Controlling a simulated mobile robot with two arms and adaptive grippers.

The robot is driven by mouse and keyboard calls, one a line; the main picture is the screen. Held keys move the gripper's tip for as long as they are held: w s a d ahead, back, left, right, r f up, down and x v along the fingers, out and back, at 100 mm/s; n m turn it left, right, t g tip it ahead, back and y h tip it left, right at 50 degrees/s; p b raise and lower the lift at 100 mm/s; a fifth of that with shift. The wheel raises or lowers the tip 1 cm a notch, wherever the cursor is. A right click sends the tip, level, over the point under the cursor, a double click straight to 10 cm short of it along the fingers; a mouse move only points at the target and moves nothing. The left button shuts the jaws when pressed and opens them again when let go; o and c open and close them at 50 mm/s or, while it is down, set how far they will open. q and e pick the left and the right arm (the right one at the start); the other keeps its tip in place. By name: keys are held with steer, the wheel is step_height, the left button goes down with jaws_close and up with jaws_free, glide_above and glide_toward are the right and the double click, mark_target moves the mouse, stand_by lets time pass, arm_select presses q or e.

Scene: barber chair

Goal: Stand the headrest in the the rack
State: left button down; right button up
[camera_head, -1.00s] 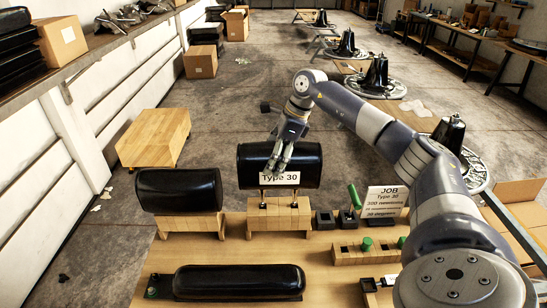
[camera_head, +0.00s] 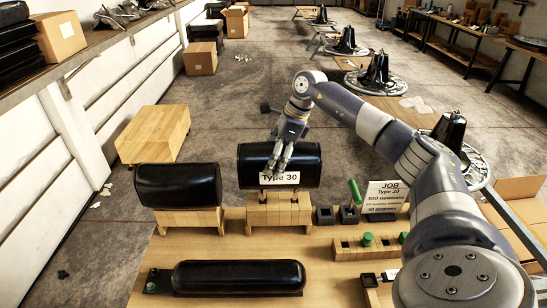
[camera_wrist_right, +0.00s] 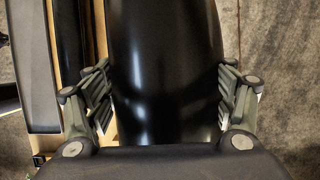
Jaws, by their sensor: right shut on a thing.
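The black headrest (camera_head: 308,165) with a white "Type 30" label is upright above the wooden rack (camera_head: 278,213). Its two thin metal posts (camera_head: 264,194) reach down to the rack's top, and a short length of them shows below the pad. Whether the post tips are inside the holes cannot be told. My right gripper (camera_head: 280,160) is shut on the headrest from above. In the right wrist view, its fingers press on both sides of the black pad (camera_wrist_right: 165,75). My left gripper is not in view.
Another black headrest (camera_head: 178,185) rests on a wooden block at the left. A long black cushion (camera_head: 238,277) lies at the table's front. A job card (camera_head: 386,196), a green-handled tool (camera_head: 355,190) and a slotted wooden block (camera_head: 368,248) are at the right.

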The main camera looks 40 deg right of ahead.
steer(key=shift+f+b, duration=1.3)
steer(key=shift+f, duration=0.8)
steer(key=o, duration=2)
steer(key=shift+r, duration=0.1)
steer(key=shift+o, duration=0.7)
steer(key=shift+a, duration=0.1)
steer(key=shift+s+f, duration=0.1)
steer(key=shift+f, duration=0.15)
steer(key=v, duration=1.2)
steer(key=shift+r, duration=0.2)
steer(key=shift+f, duration=0.1)
